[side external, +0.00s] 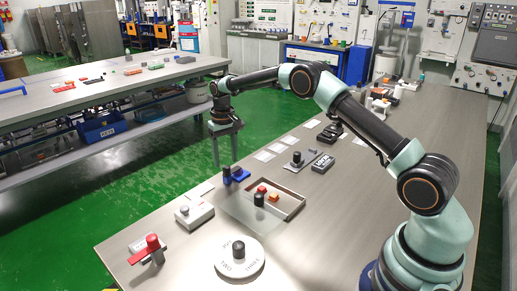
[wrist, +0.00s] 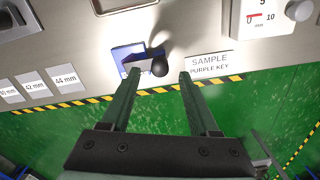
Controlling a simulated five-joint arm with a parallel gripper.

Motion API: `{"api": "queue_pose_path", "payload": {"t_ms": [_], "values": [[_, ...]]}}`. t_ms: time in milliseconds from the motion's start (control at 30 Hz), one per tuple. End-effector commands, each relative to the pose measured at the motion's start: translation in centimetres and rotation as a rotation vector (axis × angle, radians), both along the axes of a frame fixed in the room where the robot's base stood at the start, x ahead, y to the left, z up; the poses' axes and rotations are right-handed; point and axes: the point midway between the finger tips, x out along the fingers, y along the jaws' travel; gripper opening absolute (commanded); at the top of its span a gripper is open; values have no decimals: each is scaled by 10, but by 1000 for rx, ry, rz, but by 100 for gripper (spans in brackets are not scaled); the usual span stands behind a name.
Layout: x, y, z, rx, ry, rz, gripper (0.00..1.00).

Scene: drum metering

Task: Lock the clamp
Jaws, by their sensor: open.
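The blue fixture with a dark round knob (side external: 239,174), which looks like the clamp, stands near the far-left edge of the steel table. In the wrist view its blue bracket (wrist: 124,53) and black ball knob (wrist: 159,68) show near my fingertips. My gripper (side external: 225,163) is open and points down close above the fixture. In the wrist view the knob lies between the two spread fingertips of my gripper (wrist: 159,75), apart from both. I cannot tell whether the clamp is locked.
A shallow tray (side external: 300,205) holds red, orange and black pieces. A white box with a knob (side external: 194,214), a round numbered dial (side external: 240,262) and a red-handled lever (side external: 152,243) stand nearer the camera. A "SAMPLE PURPLE KEY" label (wrist: 210,64) lies beside the fixture, near the striped table edge.

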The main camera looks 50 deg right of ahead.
Motion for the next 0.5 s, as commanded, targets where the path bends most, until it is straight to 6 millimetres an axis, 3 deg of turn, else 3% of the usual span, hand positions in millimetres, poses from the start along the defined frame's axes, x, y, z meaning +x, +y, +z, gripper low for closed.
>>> {"api": "queue_pose_path", "payload": {"t_ms": [300,500], "values": [[1,0,65,0,-5,0,62],[0,0,85,-1,-2,0,62]]}}
